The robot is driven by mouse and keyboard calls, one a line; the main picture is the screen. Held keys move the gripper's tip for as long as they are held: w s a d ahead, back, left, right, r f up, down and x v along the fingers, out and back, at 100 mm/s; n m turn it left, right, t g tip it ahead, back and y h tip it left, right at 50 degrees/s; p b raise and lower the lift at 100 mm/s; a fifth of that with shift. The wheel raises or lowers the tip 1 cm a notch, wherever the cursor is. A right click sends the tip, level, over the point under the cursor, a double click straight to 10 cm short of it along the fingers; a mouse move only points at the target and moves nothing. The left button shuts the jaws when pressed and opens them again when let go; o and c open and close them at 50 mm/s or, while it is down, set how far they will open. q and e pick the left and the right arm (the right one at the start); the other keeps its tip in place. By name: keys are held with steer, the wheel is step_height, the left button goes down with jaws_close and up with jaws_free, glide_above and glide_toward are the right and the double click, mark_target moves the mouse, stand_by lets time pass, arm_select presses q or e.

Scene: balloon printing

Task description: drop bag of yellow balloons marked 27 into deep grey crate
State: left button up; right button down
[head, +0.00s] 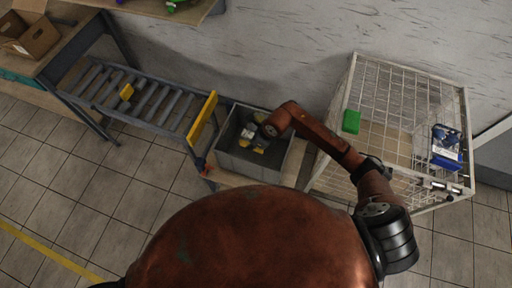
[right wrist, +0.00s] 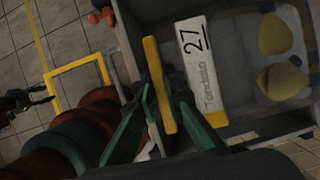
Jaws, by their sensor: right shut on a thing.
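The deep grey crate (head: 288,160) stands in the middle of the head view, open at the top; its wall also shows in the right wrist view (right wrist: 128,30). My right gripper (head: 262,133) is over the crate's inside. In the right wrist view my right gripper (right wrist: 160,90) is shut on a narrow yellow piece, which I take as the bag of yellow balloons (right wrist: 158,85) seen edge-on. Beside it, a white label marked 27 (right wrist: 195,50) and yellow balloons (right wrist: 283,80) show within the crate walls. Whether the label joins the held piece is unclear. A dark gripper-like shape, perhaps my left gripper (right wrist: 30,103), is small at the left.
A roller conveyor (head: 140,98) with a yellow end bar (head: 202,118) adjoins the crate on the left. A wire cage (head: 400,95) with a green item (head: 351,121) and a blue package (head: 447,148) stands close on the right. Cardboard boxes (head: 38,38) are at the upper left.

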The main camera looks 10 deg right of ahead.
step_height(320, 180, down, 6)
steer(key=b, duration=0.3)
steer(key=shift+r, duration=0.2)
steer(key=c, duration=1.9)
jaws_free()
steer(key=shift+c, duration=0.2)
steer(key=v, duration=1.2)
